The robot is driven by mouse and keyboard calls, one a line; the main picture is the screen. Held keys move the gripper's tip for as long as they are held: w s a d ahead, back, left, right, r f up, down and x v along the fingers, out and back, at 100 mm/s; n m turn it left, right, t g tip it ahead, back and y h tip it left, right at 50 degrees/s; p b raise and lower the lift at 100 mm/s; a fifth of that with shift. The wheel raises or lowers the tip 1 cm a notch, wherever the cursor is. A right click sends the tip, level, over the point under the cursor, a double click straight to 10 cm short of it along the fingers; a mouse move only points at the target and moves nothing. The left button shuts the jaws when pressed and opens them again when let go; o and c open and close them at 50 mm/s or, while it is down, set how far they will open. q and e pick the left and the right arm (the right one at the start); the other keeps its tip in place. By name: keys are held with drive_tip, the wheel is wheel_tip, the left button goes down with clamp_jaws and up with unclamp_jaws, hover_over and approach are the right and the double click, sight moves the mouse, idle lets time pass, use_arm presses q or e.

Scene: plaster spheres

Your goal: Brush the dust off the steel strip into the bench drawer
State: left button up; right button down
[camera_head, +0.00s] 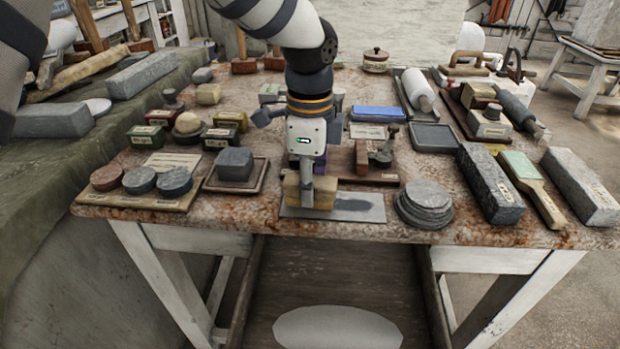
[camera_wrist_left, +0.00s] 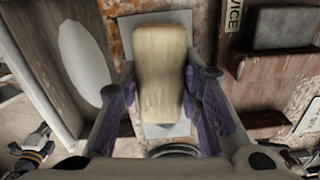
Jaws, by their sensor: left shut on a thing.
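The steel strip (camera_head: 372,213) lies flat near the bench's front edge. A darker grey patch (camera_head: 352,204) on its right part may be dust. My left gripper (camera_head: 312,188) is above the strip's left part, shut on a tan block-shaped brush (camera_head: 294,195). In the left wrist view the brush (camera_wrist_left: 160,72) sits between the two purple-padded fingers, over the strip (camera_wrist_left: 158,18). The bench drawer (camera_head: 275,287) is open below the front edge, with a pale oval (camera_head: 338,328) inside. Whether the brush touches the strip I cannot tell. My right gripper does not show.
A stack of grey discs (camera_head: 424,204) stands just right of the strip. A board (camera_head: 135,197) with three round discs and a tray with a dark block (camera_head: 235,164) are to the left. Large stone blocks (camera_head: 490,183) crowd the right end. Several small items stand behind.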

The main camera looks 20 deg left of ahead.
use_arm(q)
drive_tip(key=shift+f, duration=0.1)
drive_tip(key=shift+w+d, duration=0.2)
drive_tip(key=shift+d, duration=0.9)
drive_tip(key=shift+s+a, duration=0.2)
drive_tip(key=shift+a, duration=0.9)
drive_tip(key=shift+s+a, duration=0.2)
drive_tip(key=shift+a, duration=0.9)
drive_tip(key=shift+w+d, duration=0.2)
drive_tip(key=shift+d, duration=0.9)
drive_tip(key=shift+w+d, duration=0.2)
drive_tip(key=shift+d, duration=0.9)
drive_tip(key=shift+s+a, duration=0.2)
drive_tip(key=shift+a, duration=0.9)
drive_tip(key=shift+s+a, duration=0.2)
drive_tip(key=shift+a, duration=0.9)
